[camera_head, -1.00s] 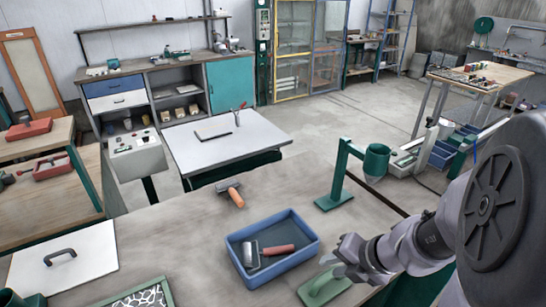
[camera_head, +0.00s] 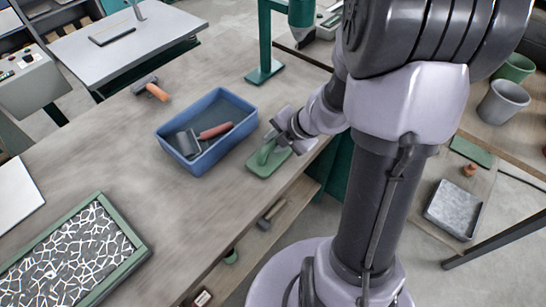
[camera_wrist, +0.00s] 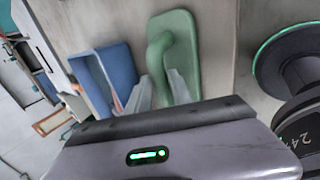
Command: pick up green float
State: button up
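The green float (camera_head: 262,167) lies flat near the front edge of the workbench, just right of the blue tray, with its raised handle upward. It also shows in the wrist view (camera_wrist: 183,38), where its curved handle runs down toward my gripper. My gripper (camera_head: 274,144) is at the float's handle. In the wrist view its two pale fingers (camera_wrist: 160,88) stand apart, one on each side of the handle. Whether they touch the handle cannot be told. The lower end of the handle is hidden behind the gripper body.
The blue tray (camera_head: 243,101) holds a roller with a red handle (camera_head: 215,131). An orange-handled tool (camera_head: 157,92) lies behind it, and a green stand (camera_head: 264,72) is at the back. A framed mesh panel (camera_head: 70,254) lies at front left. A lower shelf (camera_head: 262,233) runs beneath the bench edge.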

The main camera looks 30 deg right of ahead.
jog(key=shift+x, duration=1)
jog(key=shift+s+r, duration=0.1)
jog(key=shift+r, duration=0.1)
grip_shut()
jog(key=shift+d, duration=0.1)
